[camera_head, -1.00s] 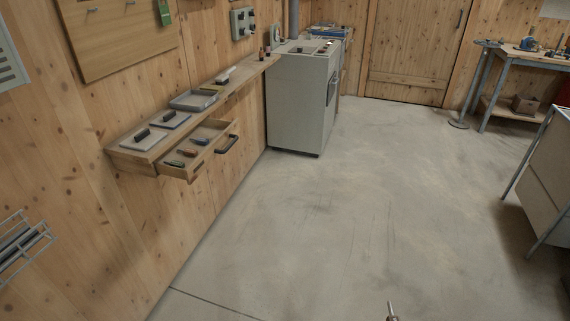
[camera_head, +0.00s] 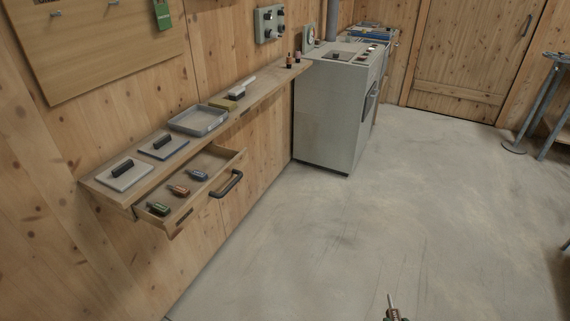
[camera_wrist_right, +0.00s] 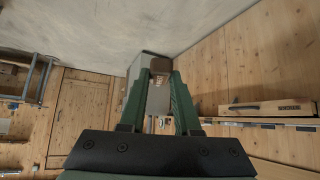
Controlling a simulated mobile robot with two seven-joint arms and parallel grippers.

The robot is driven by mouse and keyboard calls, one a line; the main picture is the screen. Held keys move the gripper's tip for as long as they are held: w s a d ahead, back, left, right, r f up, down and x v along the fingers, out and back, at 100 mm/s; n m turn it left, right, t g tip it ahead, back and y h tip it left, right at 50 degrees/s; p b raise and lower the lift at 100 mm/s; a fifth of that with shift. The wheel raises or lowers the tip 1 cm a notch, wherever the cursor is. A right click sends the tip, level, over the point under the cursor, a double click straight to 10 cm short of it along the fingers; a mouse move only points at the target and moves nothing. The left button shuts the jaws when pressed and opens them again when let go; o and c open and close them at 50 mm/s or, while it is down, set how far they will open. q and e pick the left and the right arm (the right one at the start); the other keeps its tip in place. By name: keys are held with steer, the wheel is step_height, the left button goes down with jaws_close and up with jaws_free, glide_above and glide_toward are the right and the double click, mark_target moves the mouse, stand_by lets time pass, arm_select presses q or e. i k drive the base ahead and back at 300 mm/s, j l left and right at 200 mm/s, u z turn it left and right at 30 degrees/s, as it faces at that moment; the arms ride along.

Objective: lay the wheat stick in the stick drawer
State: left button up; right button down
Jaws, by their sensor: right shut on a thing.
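The open stick drawer (camera_head: 209,210) sticks out below the wall shelf at left in the head view. A green stick (camera_head: 158,208), an orange-red stick (camera_head: 179,190) and a blue stick (camera_head: 198,175) lie in it, apart. My right gripper (camera_head: 393,314) shows only at the bottom edge, over the floor, well right of the drawer. In the right wrist view its green fingers (camera_wrist_right: 161,75) are shut on a small brownish thing, taken as the wheat stick (camera_wrist_right: 163,68); no label is readable. A thin pointed tip (camera_head: 391,300) stands above the gripper in the head view. My left gripper is not in view.
The shelf (camera_head: 150,176) above the drawer carries two plates with black handles, a grey tray (camera_head: 198,120) and a brush. A grey cabinet (camera_head: 330,115) stands beyond the shelf. The floor right of the drawer is clear.

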mark_target(213, 162)
steer(key=i+l+u, duration=0.2)
steer(key=i+u, duration=0.3)
steer(key=i+l+u, duration=0.2)
steer(key=l+u, duration=0.25)
steer(key=i+l+u, duration=0.3)
steer(key=u, duration=0.2)
